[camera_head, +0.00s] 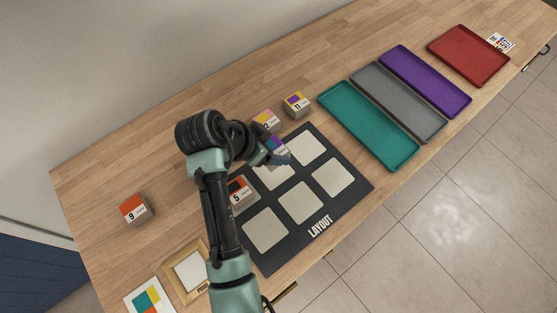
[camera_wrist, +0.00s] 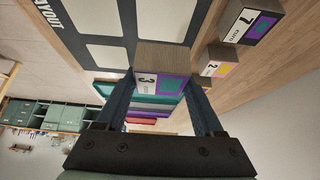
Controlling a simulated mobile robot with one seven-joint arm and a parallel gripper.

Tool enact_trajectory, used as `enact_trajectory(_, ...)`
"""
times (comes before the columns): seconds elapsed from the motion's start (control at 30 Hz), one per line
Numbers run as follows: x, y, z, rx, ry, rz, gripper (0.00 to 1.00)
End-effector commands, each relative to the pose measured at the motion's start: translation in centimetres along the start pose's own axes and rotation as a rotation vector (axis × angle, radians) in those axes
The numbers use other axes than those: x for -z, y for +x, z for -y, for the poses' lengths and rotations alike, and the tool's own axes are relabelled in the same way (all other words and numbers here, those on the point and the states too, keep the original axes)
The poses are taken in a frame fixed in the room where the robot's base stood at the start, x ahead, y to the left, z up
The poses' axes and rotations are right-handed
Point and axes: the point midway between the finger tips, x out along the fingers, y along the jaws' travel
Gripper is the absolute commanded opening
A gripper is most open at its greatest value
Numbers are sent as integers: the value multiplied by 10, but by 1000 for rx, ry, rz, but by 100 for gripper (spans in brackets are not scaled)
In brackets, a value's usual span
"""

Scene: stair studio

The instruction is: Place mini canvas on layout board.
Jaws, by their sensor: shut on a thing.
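The layout board (camera_head: 286,225) is dark with pale square cells and lies on the wooden table. It also shows in the wrist view (camera_wrist: 68,32). My gripper (camera_head: 272,153) is above the board's far row, near its middle cell. In the wrist view my gripper (camera_wrist: 160,98) is shut on a mini canvas (camera_wrist: 162,57), a grey-sided block marked 3 with a purple and teal face. In the head view the held canvas (camera_head: 279,146) is partly hidden by the gripper. Any gap between it and the board is unclear. Another canvas marked 5 (camera_head: 240,190) sits on the far-left cell.
Canvases with purple (camera_head: 297,104) and pink-yellow (camera_head: 266,120) faces stand behind the board. An orange canvas marked 9 (camera_head: 135,209) stands at left. A wooden frame (camera_head: 186,275) is near front left. Teal (camera_head: 369,124), grey (camera_head: 398,102), purple (camera_head: 425,80) and red (camera_head: 467,55) trays lie right.

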Motion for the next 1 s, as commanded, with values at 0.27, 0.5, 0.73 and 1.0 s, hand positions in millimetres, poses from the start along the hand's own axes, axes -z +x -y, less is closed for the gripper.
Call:
enact_trajectory(0.27,-19,30,0,-1,0,0,15)
enact_trajectory(0.5,-36,56,0,-1,-1,0,15)
enact_trajectory(0.73,-38,59,0,2,1,-1,15)
enact_trajectory(1.0,-39,61,0,1,1,-1,89)
